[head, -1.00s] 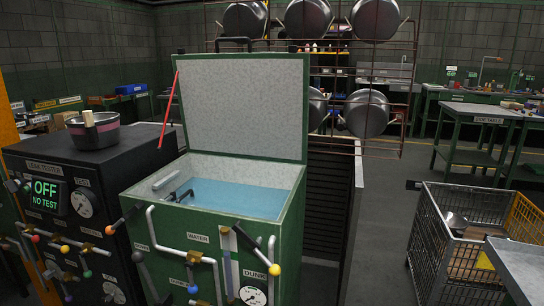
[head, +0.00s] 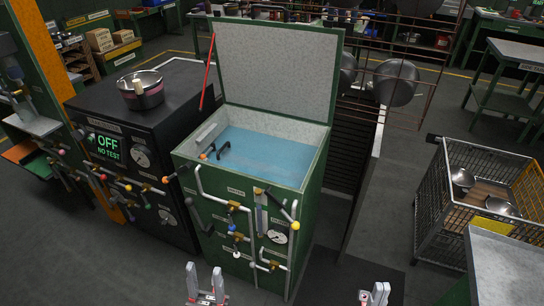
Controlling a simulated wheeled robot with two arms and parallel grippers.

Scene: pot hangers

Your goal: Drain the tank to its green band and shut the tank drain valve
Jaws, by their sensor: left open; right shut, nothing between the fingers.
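The green tank (head: 240,192) stands in the middle with its lid (head: 280,70) up and blue water (head: 262,155) inside. Its front carries pipes and several small-handled valves, a narrow upright strip like a level glass (head: 262,216), and a round gauge (head: 278,237). Labels are too small to read, so I cannot tell which valve is the drain. No green band can be made out. My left gripper (head: 205,284) is open and empty, low in front of the tank. My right gripper (head: 374,294) is shut and empty, right of the tank, at the bottom edge.
The black leak tester (head: 140,135) stands left of the tank, its display reading OFF, NO TEST, with a pot (head: 142,92) on top. A wire cart (head: 440,205) with metal bowls is at right, behind a grey table (head: 505,265). A pot rack (head: 425,85) stands behind.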

